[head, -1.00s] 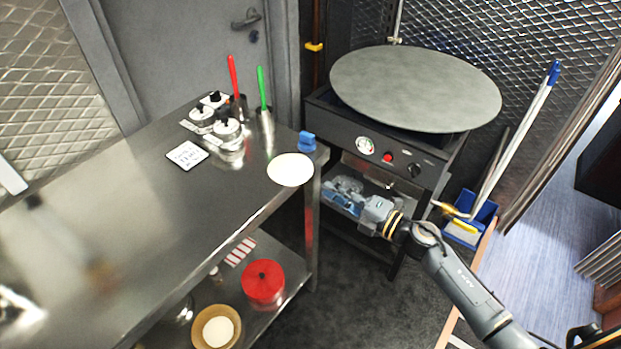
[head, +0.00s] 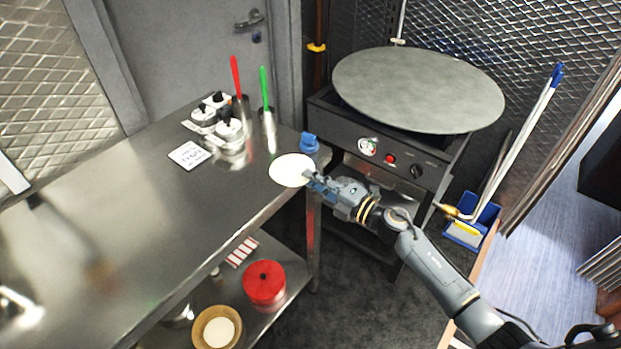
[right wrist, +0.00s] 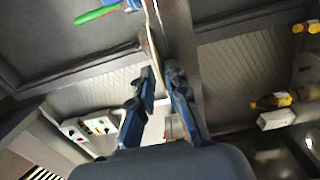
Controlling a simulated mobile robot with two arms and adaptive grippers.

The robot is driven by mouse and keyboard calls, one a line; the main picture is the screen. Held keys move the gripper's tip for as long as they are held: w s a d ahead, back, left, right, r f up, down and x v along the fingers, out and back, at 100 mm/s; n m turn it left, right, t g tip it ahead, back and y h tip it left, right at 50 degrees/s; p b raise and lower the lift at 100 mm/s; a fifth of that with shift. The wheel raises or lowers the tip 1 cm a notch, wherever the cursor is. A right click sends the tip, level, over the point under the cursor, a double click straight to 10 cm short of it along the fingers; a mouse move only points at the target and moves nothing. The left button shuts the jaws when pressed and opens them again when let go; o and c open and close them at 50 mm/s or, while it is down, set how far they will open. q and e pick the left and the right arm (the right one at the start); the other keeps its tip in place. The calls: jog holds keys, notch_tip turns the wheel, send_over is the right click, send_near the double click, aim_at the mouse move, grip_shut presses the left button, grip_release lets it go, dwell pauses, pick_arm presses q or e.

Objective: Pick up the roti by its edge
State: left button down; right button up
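The roti (head: 289,170) is a pale flat disc lying at the near right corner of the steel counter, partly over its edge. My right gripper (head: 313,181) reaches it from the right, with its fingertips at the roti's right edge. In the right wrist view the two fingers of my right gripper (right wrist: 160,70) stand apart. A thin pale strip, seemingly the roti (right wrist: 152,38) edge-on, runs down toward the gap between the tips. Whether the fingers touch it I cannot tell. My left gripper is not in view.
The steel counter (head: 120,215) holds a blue object (head: 309,142) behind the roti, canisters (head: 229,130), and red and green handled tools in cups. A round griddle (head: 418,88) stands behind my right arm. A red pot (head: 264,282) sits on the lower shelf.

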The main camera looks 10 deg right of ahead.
grip_shut()
jog(key=s+d+r+p, duration=0.7)
jog(key=s+d, duration=0.1)
jog(key=s, duration=0.3)
jog(key=shift+d+r, duration=0.3)
